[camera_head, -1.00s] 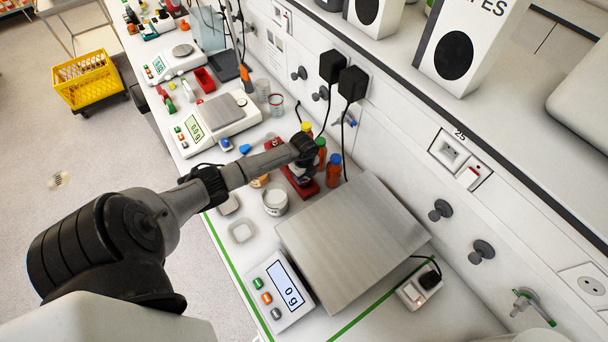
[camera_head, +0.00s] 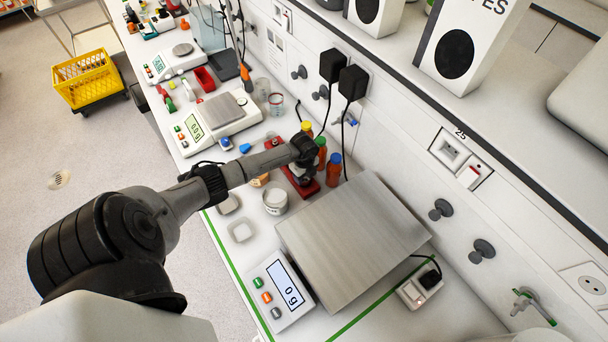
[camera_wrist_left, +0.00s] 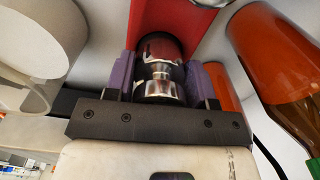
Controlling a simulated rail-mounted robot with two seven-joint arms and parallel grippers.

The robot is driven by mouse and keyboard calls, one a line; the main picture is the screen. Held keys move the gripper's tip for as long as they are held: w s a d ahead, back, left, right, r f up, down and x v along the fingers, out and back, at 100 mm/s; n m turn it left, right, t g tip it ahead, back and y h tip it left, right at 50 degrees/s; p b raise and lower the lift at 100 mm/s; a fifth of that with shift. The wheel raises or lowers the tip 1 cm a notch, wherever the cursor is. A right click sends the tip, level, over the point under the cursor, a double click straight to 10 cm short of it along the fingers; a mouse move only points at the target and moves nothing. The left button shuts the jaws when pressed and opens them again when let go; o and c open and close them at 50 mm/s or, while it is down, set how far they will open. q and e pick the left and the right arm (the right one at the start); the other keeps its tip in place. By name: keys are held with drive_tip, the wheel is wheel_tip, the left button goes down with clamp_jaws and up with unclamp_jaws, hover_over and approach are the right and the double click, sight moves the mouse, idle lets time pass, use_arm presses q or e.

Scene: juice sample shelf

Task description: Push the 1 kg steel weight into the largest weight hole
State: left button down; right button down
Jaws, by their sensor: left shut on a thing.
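The steel weight (camera_wrist_left: 160,82), a shiny knobbed cylinder, sits between the two purple finger pads of my left gripper (camera_wrist_left: 162,80) in the left wrist view. The gripper is shut on it. A red weight block (camera_wrist_left: 190,20) lies just beyond and around the weight in that view. In the head view the red block (camera_head: 306,192) shows under my left gripper (camera_head: 309,180), beside the orange bottles. The weight's lower end and the largest hole are hidden, so I cannot tell whether the weight is in the hole. My right gripper is not in view.
Bottles with orange contents (camera_head: 334,172) stand close on the right of the block. A white round jar (camera_head: 275,203) stands on its left. A large balance with a steel plate (camera_head: 352,240) lies in front. A smaller balance (camera_head: 215,118) stands farther back.

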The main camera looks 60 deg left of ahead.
use_arm(q)
drive_tip(key=c, duration=0.9)
unclamp_jaws()
drive_tip(key=shift+w+r, duration=0.1)
drive_tip(key=shift+r, duration=0.05)
drive_tip(key=shift+o, duration=1.4)
drive_tip(key=shift+a, duration=0.1)
drive_tip(key=shift+o, duration=1.2)
wheel_tip(320, 180, up, 14)
drive_tip(key=b, duration=0.1)
